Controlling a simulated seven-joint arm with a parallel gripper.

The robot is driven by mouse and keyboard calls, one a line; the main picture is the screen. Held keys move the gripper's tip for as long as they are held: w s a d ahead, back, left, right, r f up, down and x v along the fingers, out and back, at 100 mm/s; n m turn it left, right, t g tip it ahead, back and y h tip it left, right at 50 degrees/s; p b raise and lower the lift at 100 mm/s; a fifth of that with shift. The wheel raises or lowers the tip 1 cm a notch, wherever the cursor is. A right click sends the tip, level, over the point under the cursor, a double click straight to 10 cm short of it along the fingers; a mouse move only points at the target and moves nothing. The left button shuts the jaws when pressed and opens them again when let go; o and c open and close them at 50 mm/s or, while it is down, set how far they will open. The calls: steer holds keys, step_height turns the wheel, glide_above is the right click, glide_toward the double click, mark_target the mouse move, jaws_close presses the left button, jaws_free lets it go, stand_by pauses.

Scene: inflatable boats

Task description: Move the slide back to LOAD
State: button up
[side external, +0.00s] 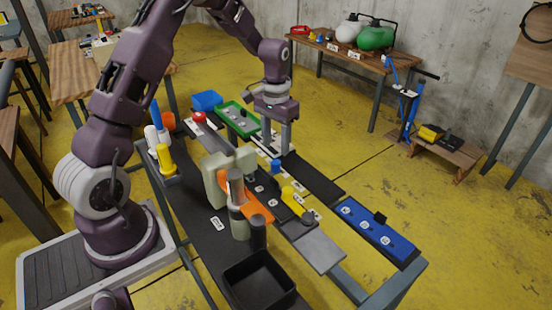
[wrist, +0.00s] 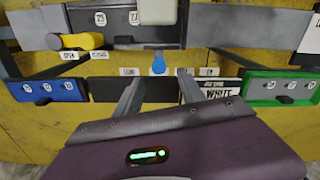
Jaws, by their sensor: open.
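A small blue knob (side external: 277,166), which looks like the slide's handle, stands at the edge of the dark fixture on the bench. In the wrist view the blue knob (wrist: 158,66) lies between two small white labels, one to its left (wrist: 128,72) and one to its right (wrist: 209,72); their text is too small to read surely. My gripper (side external: 281,150) points down just behind the knob. In the wrist view my gripper (wrist: 159,76) is open, its fingers either side of the knob in the picture. I see no contact. The slide's body is not clearly distinguishable.
A yellow lever (wrist: 82,41) is left of the knob in the wrist view. A blue tray (side external: 375,230) and a green tray (side external: 238,118) flank the bench. A pale green post (side external: 215,180) and an orange part (side external: 257,205) stand nearby. A black bin (side external: 257,282) is in front.

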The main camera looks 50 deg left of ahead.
mark_target(276, 162)
step_height(276, 162, down, 6)
steer(key=shift+r, duration=0.1)
jaws_close()
steer(key=shift+d, duration=0.1)
stand_by(1.4)
